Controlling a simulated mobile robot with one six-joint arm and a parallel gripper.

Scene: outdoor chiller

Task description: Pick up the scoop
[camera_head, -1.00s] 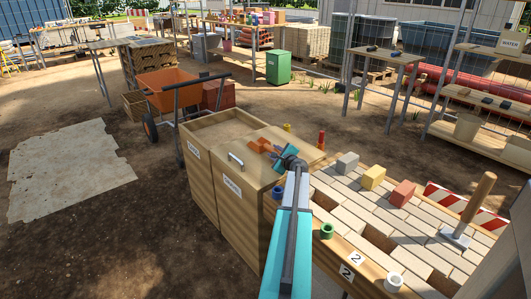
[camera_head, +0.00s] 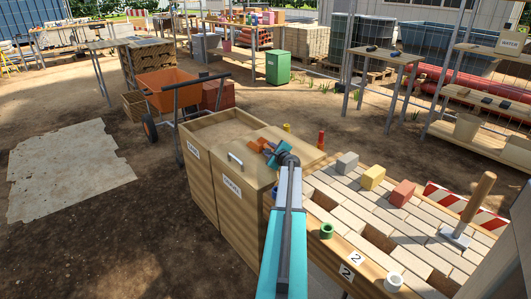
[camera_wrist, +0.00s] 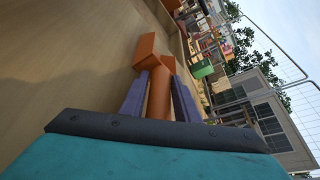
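The orange scoop (camera_head: 258,143) lies on the light wooden lid of the labelled bin, near its back edge. My gripper (camera_head: 267,148) has reached it from the near right side. In the wrist view the scoop's orange handle (camera_wrist: 159,95) stands between the two purple fingers of my gripper (camera_wrist: 158,80), and its wider head shows beyond the fingertips. The fingers lie close along both sides of the handle. I cannot tell whether they press on it.
An open sand bin (camera_head: 188,129) adjoins the lidded bin (camera_head: 236,195) with its metal handle. A brick-paved bench (camera_head: 375,215) with coloured blocks and a mallet (camera_head: 467,212) stands to the right. An orange wheelbarrow (camera_head: 167,89) is behind. Bare ground is free at left.

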